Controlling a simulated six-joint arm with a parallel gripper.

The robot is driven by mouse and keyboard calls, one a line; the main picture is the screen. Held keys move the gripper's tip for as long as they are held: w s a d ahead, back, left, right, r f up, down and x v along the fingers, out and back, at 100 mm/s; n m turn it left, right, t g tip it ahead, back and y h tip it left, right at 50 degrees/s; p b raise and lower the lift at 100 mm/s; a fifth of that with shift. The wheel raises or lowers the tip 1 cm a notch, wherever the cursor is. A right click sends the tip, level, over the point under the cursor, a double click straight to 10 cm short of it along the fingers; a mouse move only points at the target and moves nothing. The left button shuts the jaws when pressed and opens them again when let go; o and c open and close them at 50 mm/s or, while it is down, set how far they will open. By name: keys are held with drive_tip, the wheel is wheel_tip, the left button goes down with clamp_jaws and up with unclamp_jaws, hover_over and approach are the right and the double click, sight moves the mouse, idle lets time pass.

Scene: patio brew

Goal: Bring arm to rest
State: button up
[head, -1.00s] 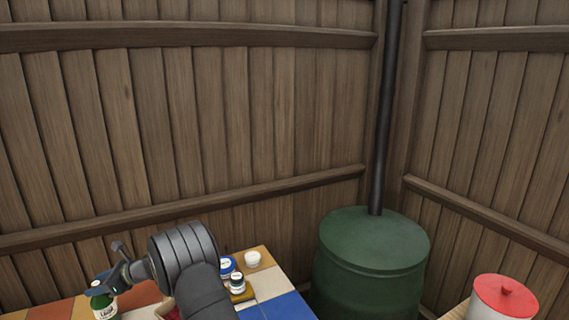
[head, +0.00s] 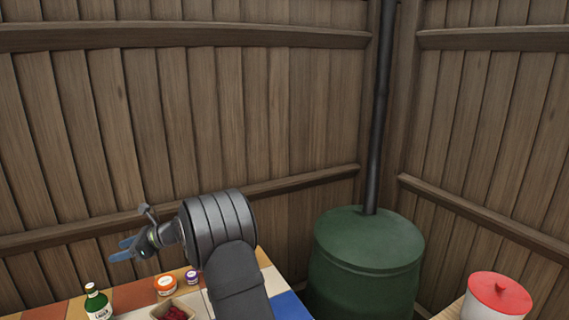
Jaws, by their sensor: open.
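My gripper (head: 122,250) is at the lower left of the head view, at the end of my dark grey arm. It is held in the air above the tiled table (head: 285,300), pointing left. Its bluish fingers are apart, and I see nothing between them. The arm hides part of the table behind it.
On the table stand a green bottle (head: 97,303), an orange-labelled jar (head: 165,285), a purple-labelled jar (head: 192,277) and a box of dark red pieces (head: 158,313). A green barrel (head: 365,265) stands right of the table. A red-lidded white container (head: 497,297) is lower right. Wooden fence encloses the back.

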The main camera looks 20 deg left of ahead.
drive_tip(key=s+d+f+m+t, duration=0.1)
drive_tip(key=s+d+m+t, duration=0.1)
drive_tip(key=d, duration=0.6)
drive_tip(key=s+d+m+t+y, duration=0.1)
drive_tip(key=s+d+m+t, duration=0.1)
drive_tip(key=d, duration=0.6)
drive_tip(key=shift+s+d+f+t, duration=0.3)
drive_tip(key=shift+s+f+t, duration=0.15)
drive_tip(key=shift+t, duration=0.15)
drive_tip(key=shift+r, duration=0.1)
drive_tip(key=w+a+r+n+g, duration=0.1)
drive_tip(key=w+a+g, duration=0.1)
drive_tip(key=a, duration=0.4)
drive_tip(key=w+a+r+n+g, duration=0.1)
drive_tip(key=w+a+n+g, duration=0.1)
drive_tip(key=a, duration=0.5)
drive_tip(key=shift+w, duration=0.25)
drive_tip(key=shift+d, duration=0.1)
